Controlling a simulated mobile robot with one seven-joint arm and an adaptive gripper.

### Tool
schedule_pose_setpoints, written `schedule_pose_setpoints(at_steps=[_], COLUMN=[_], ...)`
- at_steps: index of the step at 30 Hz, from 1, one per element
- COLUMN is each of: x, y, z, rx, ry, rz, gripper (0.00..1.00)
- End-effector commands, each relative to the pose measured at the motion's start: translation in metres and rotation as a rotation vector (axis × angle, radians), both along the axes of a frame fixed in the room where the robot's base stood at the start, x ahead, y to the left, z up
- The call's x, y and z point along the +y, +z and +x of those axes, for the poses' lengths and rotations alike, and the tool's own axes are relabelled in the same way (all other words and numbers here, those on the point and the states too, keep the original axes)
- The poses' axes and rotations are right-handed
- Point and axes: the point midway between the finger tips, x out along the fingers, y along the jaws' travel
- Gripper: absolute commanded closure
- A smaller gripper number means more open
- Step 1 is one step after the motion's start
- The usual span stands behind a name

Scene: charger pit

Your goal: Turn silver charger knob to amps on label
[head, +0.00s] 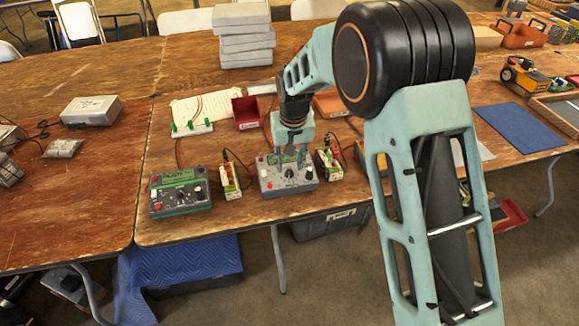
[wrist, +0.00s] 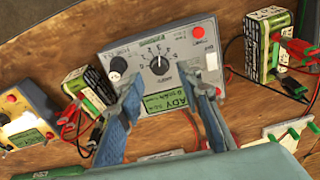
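The silver charger (head: 274,184) sits on the wooden table, below my gripper (head: 289,166). In the wrist view the charger (wrist: 100,42) appears turned around, with its black knob (wrist: 160,65) near the middle of a numbered dial. The knob's exact setting is too small to read surely. A green label (wrist: 168,102) on the charger reads "READY" with a smaller line beneath that seems to begin with 6. My gripper (wrist: 171,90) is open and empty; its blue fingers stand apart on either side of the label, short of the knob.
A dark green-faced charger (head: 180,193) stands left. Battery packs with clips flank the silver charger, one left (head: 229,183) and one right (head: 327,165). A green-clip board (head: 191,130) and red bin (head: 247,113) lie behind. Cables run between them.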

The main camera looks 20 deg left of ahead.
Motion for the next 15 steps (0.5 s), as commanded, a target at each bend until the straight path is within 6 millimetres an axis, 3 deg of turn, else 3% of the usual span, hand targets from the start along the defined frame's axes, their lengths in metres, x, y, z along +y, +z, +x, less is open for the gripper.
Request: schedule_pose_setpoints(at_steps=[3,9,15], x=[-0.002,-0.005,-0.008], y=[0.029,0.068,0.089], z=[-0.003,-0.01,-0.014], rx=[-0.004,-0.003,0.0], ry=[0.0,-0.001,-0.001], rz=[0.002,0.003,0.001], gripper=[0.67,0.67,0.67])
